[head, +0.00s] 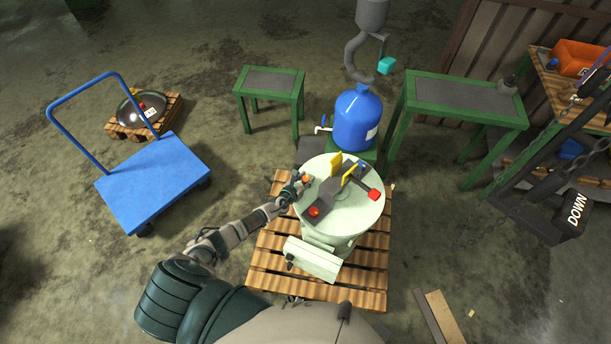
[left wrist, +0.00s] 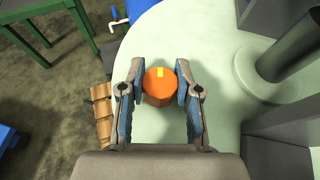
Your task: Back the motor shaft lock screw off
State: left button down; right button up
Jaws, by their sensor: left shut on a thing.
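The motor shaft lock screw appears as an orange knob with a small yellow mark (left wrist: 159,86), on the pale green top of the machine (left wrist: 185,40). In the head view the left gripper (head: 297,184) is at the left edge of the round machine top (head: 345,215), and the orange knob (head: 306,179) shows just beyond the fingers. My right gripper is not in view.
On the machine top are a dark bracket, yellow plates (head: 348,174), a red knob (head: 314,211) and a red block (head: 374,195). The machine stands on a wooden pallet (head: 268,262). A blue drum (head: 357,118) stands behind it, a blue cart (head: 152,180) to the left.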

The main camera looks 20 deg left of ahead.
pick_arm(q)
jog(key=shift+w+a+r+n+y+p, duration=0.15)
jog(key=shift+w+r+n+y+p, duration=0.1)
jog(key=shift+r+n+y+p, duration=0.3)
jog(key=shift+f+n+y+p, duration=0.2)
jog(key=shift+n+y+p, duration=0.35)
jog(key=shift+y, duration=0.2)
jog(key=shift+f, duration=0.1)
jog(key=shift+s, duration=0.1)
jog(key=c, duration=0.8)
grip_release()
jog(key=shift+f, duration=0.1)
jog(key=shift+s, duration=0.1)
jog(key=shift+f, duration=0.1)
jog(key=shift+s, duration=0.15)
